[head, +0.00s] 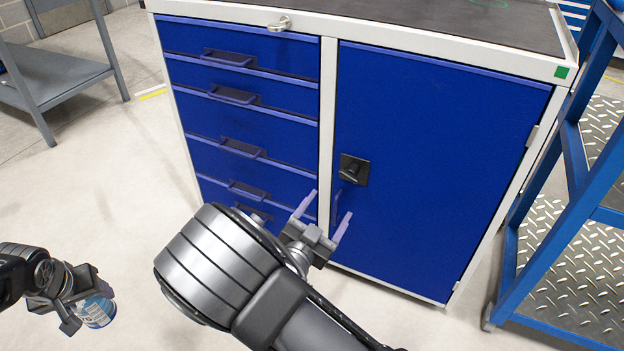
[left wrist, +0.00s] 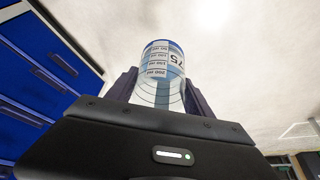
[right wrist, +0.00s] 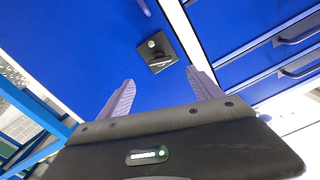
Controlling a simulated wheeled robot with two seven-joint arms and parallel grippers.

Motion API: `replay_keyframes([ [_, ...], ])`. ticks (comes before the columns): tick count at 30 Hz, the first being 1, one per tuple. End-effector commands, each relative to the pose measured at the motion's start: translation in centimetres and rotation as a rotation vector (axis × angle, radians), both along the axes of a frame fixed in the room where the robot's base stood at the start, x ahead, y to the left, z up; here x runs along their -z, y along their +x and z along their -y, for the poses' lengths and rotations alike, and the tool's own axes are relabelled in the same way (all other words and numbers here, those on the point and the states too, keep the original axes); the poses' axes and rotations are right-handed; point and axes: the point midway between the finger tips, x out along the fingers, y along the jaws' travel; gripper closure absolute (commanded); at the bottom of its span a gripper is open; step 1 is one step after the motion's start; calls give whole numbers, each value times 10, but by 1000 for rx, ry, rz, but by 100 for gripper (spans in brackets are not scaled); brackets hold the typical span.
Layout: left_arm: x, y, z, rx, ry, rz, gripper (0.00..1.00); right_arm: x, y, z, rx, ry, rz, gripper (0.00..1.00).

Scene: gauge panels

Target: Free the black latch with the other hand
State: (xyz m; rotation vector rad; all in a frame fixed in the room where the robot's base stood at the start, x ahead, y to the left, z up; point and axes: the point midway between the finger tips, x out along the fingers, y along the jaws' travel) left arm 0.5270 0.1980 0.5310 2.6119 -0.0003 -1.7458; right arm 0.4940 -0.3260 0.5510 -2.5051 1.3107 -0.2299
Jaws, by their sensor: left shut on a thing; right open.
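The black latch (head: 354,170) sits on the blue cabinet door (head: 430,150), near the door's left edge; the door is closed. In the right wrist view the latch (right wrist: 157,52) lies ahead, beyond the fingertips. My right gripper (head: 325,208) is open and empty, below and a little left of the latch, apart from it. My left gripper (head: 82,300) is at the lower left, away from the cabinet, shut on a clear beaker with printed volume markings and a blue band. In the left wrist view the beaker (left wrist: 163,62) stands between the fingers.
Blue drawers (head: 240,100) with recessed handles are left of the door. A small metal hasp (head: 279,24) is on the cabinet's top edge. A blue-framed rack (head: 570,200) stands close on the right. A grey bench (head: 50,75) is at the far left. The floor before the drawers is clear.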

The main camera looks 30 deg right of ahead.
Motion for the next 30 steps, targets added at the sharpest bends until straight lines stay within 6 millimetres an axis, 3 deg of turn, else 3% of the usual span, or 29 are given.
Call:
replay_keyframes([
  [18,35,0,0,0,0,1,84,3,57,82,1,0,0,25],
  [30,38,0,0,0,0,1,84,0,66,95,0,0,-1,25],
])
